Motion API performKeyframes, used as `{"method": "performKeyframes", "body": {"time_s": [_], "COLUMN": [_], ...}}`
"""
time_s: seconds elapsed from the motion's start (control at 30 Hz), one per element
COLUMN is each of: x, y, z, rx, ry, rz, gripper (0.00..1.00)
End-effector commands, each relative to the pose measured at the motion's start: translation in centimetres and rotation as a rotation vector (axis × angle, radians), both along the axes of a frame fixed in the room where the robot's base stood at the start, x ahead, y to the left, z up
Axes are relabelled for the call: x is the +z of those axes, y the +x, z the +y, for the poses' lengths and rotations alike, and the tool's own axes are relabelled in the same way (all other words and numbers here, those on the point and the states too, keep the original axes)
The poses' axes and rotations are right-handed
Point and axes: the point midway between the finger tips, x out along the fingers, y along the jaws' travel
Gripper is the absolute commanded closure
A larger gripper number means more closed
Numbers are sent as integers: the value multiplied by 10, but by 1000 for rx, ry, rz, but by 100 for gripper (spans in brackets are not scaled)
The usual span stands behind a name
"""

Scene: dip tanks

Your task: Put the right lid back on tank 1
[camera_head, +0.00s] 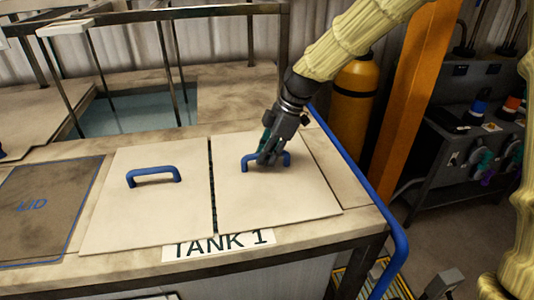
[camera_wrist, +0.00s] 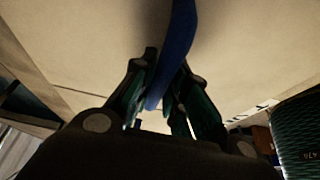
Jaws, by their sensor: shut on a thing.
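The right lid (camera_head: 295,202) is a pale flat panel with a blue handle. It lies on the tank 1 top, right of the left lid (camera_head: 120,215), with a narrow dark gap between them. My gripper (camera_head: 268,158) is shut on the right lid's blue handle (camera_head: 286,157). In the wrist view the blue handle (camera_wrist: 176,50) runs down between my gripper's fingers (camera_wrist: 165,105), and the lid's pale surface fills the background. The "TANK 1" label (camera_head: 220,244) shows at the front edge, partly covered by the lids. Whether the right lid is fully seated, I cannot tell.
A dark marked "LID" area (camera_head: 38,205) lies empty at the left. An open tank with liquid (camera_head: 135,112) and a metal frame stands behind. A blue pipe (camera_head: 365,195) runs along the right edge. An orange post (camera_head: 408,95) and yellow cylinder (camera_head: 352,105) stand beyond.

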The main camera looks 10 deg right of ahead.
Motion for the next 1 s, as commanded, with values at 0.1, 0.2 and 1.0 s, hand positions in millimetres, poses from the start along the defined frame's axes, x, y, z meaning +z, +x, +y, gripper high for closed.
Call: {"method": "performKeyframes", "body": {"time_s": [0.1,0.2,1.0], "x": [0,-2,44], "y": [0,0,1], "z": [0,0,-19], "rx": [0,0,-1], "ry": [1,0,2], "rz": [-1,0,-4], "gripper": [100,77,63]}}
